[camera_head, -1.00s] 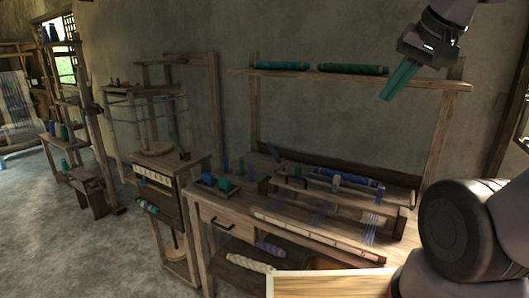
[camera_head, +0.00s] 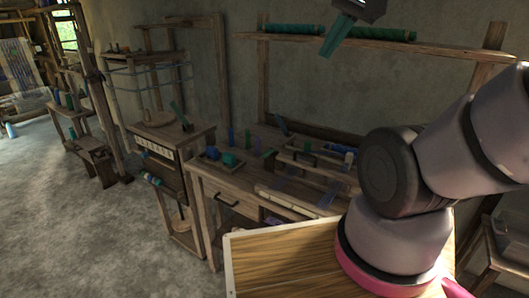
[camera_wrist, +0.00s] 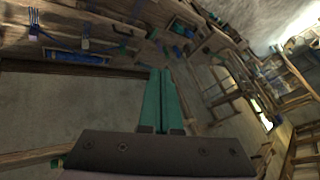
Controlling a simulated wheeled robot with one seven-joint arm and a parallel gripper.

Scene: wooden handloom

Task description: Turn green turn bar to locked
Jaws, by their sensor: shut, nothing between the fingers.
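My gripper (camera_head: 329,50) is at the top of the head view, in front of the wall shelf, with its green fingers together and empty. In the wrist view the same fingers (camera_wrist: 160,72) point up the picture, closed, with nothing between them. A second tilted bar, dark blue-green (camera_head: 281,126), shows at the back of the bench.
The wooden bench (camera_head: 232,184) carries spools and a rack, partly hidden by my arm. A wall shelf (camera_head: 400,43) holds green rolls. A wooden board (camera_head: 280,262) is in the near foreground. Open floor (camera_head: 90,230) lies to the left.

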